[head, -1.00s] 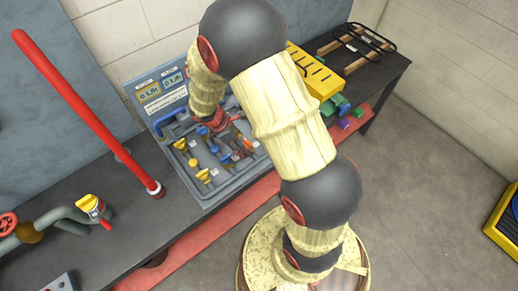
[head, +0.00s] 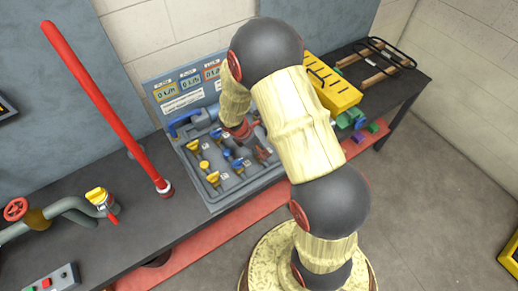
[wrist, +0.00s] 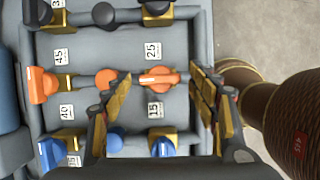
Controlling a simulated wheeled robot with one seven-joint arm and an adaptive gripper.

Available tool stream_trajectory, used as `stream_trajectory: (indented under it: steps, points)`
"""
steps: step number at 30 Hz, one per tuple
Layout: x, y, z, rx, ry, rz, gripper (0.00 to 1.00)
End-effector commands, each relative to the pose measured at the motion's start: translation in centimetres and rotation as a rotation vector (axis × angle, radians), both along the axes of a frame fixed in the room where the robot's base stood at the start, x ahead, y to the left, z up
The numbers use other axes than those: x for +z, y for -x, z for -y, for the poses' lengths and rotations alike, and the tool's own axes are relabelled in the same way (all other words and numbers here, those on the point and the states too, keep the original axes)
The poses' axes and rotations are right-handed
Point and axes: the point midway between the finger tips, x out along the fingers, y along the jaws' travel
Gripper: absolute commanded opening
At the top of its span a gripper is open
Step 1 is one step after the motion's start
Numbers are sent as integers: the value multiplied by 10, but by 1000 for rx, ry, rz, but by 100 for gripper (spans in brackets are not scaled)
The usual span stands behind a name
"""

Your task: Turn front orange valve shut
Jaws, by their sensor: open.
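The front orange valve (wrist: 158,77) shows in the wrist view, its orange handle lying crosswise between my fingers. My gripper (wrist: 160,98) is open, with one finger on each side of this valve; contact cannot be told. The left finger overlaps a round orange knob (wrist: 106,79) in the picture. Another orange valve (wrist: 42,85) stands farther left in the same row. In the head view, my gripper (head: 240,131) is over the grey valve panel (head: 222,203), and it and my arm hide most of the orange valves.
Blue valves (wrist: 161,147) and dark valves (wrist: 157,10) flank the orange row closely. Yellow valves (head: 213,178) stand left on the panel. A red pole (head: 108,105) rises left of it. A yellow box (head: 333,88) lies right, behind my arm.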

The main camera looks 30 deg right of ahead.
Motion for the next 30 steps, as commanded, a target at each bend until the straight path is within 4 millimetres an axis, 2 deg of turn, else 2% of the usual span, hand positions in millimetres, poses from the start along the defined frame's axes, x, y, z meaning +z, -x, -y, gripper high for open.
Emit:
stream_trajectory:
  steps: [10, 30]
  points:
    - [-4, 0, 1, 0, 0, 1, 58]
    - [-4, 0, 1, 0, 0, 1, 20]
